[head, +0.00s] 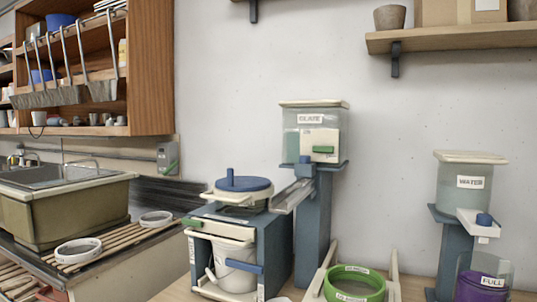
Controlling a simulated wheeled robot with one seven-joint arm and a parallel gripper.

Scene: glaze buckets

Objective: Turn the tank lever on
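The glaze tank (333,116) is a clear box with a cream lid on a blue stand (312,225), right of centre. A white panel (318,138) with a green bar (323,149) shows on its front. A small blue piece (305,167) sits below it, above a sloping grey chute (291,196). The water tank (464,188) stands at the right, with a white block and blue knob (484,219) below it. I cannot tell which piece is the tank lever or whether it is on. My gripper is not in view.
A blue frame (272,250) holds a white bucket (236,268), with a blue-lidded sieve (243,186) on top. A green ring (354,284) sits between cream uprights. A purple container marked FULL (483,287) stands under the water spout. A sink (60,205) is at left, a shelf (450,39) above.

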